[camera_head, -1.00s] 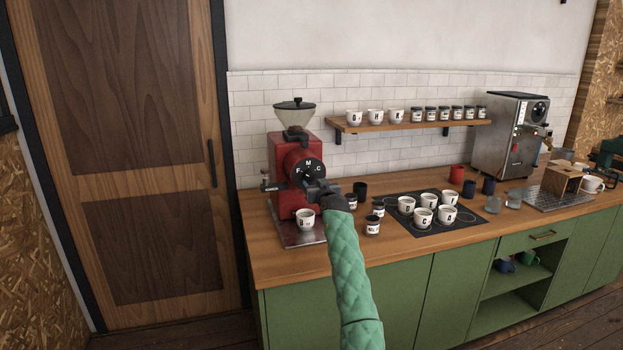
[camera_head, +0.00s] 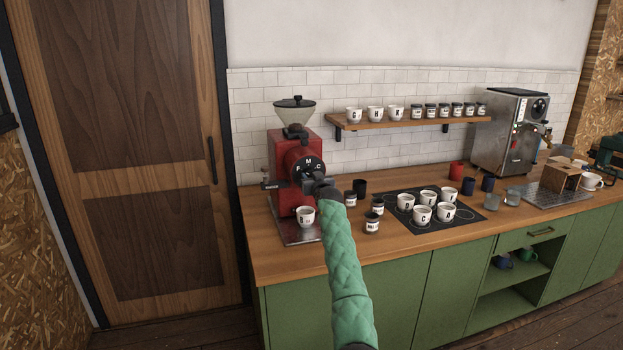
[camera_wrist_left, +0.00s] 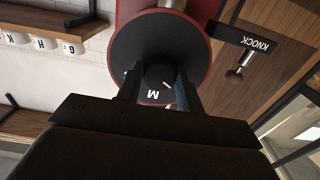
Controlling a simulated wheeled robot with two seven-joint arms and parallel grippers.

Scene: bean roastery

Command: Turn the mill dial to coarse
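The red mill (camera_head: 283,160) stands at the left end of the counter, with a clear hopper on top. Its dark round dial (camera_head: 306,165) faces me with the letters F, M and C. In the left wrist view the dial (camera_wrist_left: 135,55) fills the middle, with an upside-down M and a short white mark between the fingers. My left gripper (camera_head: 308,184) is right at the dial's lower part. In the left wrist view its fingers (camera_wrist_left: 157,90) are apart, one each side of the dial's centre. Contact is unclear. My right gripper is out of view.
A cup (camera_head: 305,216) stands on the mill's metal base, just below my gripper. Small jars (camera_head: 372,222) stand to the right, then cups on a black mat (camera_head: 407,228). A bar labelled KNOCK (camera_wrist_left: 243,38) juts out beside the dial.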

